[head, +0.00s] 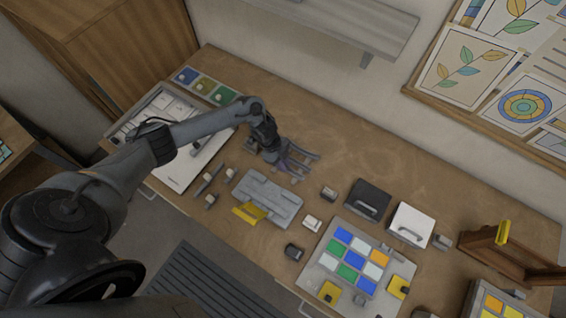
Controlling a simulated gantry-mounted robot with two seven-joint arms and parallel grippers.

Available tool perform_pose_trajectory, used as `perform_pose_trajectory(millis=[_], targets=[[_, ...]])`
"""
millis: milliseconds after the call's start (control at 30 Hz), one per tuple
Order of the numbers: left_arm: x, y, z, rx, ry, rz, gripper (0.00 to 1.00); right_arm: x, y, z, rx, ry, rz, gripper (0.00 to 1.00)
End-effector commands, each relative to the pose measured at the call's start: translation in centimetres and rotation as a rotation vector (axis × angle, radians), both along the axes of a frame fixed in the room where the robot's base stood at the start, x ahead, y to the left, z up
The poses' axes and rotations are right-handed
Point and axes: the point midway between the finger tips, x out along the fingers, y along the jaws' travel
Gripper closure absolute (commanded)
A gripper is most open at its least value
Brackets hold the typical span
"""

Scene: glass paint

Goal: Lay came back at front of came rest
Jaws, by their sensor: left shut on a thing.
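My left gripper (281,162) reaches down over the back middle of the bench, beside several thin dark grey strips. It is shut on a thin grey piece, apparently a came, but the wrist hides most of it. The strips beside it (303,153) look like cames on the came rest; the rest itself is hard to tell apart from the fingers and strips. I cannot tell whether the held piece touches the rest. My right gripper is not in view.
A grey block (268,196) with a yellow piece (249,214) lies just in front. A coloured glass panel (353,260), a black case (367,200) and a white case (410,226) stand to the right. A white tray (180,180) lies left.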

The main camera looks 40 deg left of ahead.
Motion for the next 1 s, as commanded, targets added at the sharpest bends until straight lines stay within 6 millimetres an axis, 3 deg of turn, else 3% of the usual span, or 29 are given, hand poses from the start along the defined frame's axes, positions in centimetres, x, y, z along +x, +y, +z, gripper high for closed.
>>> perform_pose_trajectory(millis=[1000], targets=[[0.06,-0.02,-0.79,-0.001,-0.001,0.0,1.0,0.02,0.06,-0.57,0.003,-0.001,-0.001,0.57]])
